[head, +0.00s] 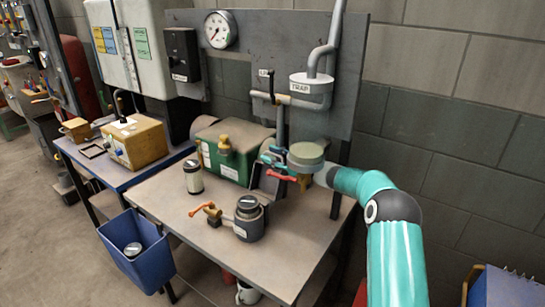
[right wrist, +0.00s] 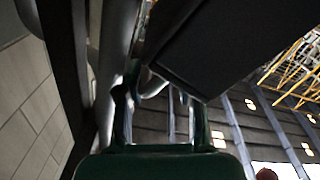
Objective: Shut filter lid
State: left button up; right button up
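My right gripper (head: 272,160) is above the back of the grey bench, just right of a green box (head: 228,160) with a white label and a brass knob on top. In the right wrist view its two fingers (right wrist: 158,105) stand apart with nothing visible between them. A dark flat plate (head: 269,182) stands tilted below the gripper; I cannot tell for sure that it is the filter lid. A dark panel (right wrist: 215,45) is close beyond the fingers in the right wrist view; contact cannot be told. My left gripper is out of view.
A dark labelled pot (head: 249,222) with an orange-handled valve (head: 208,212) stands on the bench front. A canister (head: 193,177) stands left. Pipes and a trap (head: 311,84) hang on the back panel. A blue bin (head: 137,255) hangs at the left edge.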

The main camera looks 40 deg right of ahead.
jog(key=v, duration=1.2)
dwell(0.4)
